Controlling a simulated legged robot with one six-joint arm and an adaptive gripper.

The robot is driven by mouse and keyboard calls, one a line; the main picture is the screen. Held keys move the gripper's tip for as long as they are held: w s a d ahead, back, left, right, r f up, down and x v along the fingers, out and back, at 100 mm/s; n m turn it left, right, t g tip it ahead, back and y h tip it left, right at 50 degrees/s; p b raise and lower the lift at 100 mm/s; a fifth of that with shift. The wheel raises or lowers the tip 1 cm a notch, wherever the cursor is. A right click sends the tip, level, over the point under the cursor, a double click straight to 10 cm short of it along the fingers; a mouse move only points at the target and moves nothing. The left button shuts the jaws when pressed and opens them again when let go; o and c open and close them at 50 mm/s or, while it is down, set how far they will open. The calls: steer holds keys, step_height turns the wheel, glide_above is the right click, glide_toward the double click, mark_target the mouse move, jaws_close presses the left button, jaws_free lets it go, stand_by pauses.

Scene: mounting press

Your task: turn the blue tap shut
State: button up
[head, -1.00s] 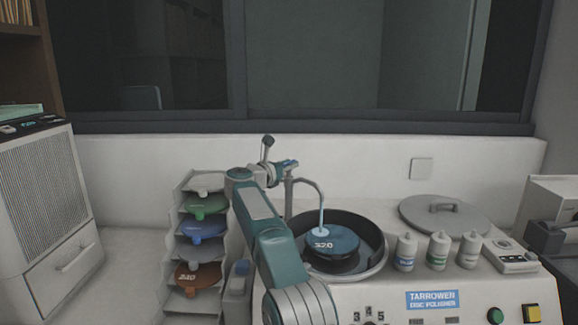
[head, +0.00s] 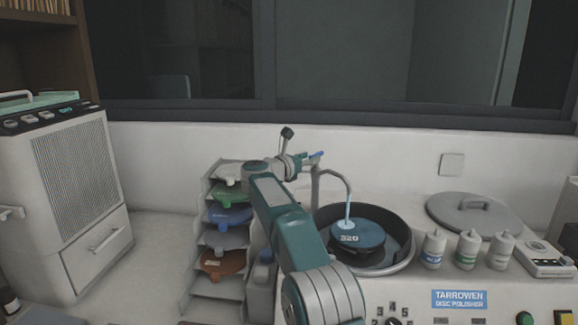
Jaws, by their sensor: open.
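The blue tap handle (head: 317,155) sits on top of a thin grey spout pipe (head: 330,172) behind the polisher bowl. The spout curves over, and a pale blue stream of water (head: 347,212) falls from it onto the dark disc marked 320 (head: 358,236). My gripper (head: 304,160) is just left of the blue handle, at about its height. It is small in the picture, and I cannot tell whether it touches the handle. My arm reaches across the left side of the polisher and hides part of it.
The disc polisher (head: 459,300) carries several bottles (head: 468,249) and a round lid (head: 474,212) on the right. A rack of coloured discs (head: 228,215) stands left of my arm. A white cabinet unit (head: 80,190) is farther left. The wall and window are behind.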

steer(key=v, duration=0.9)
steer(key=shift+w+a, duration=0.1)
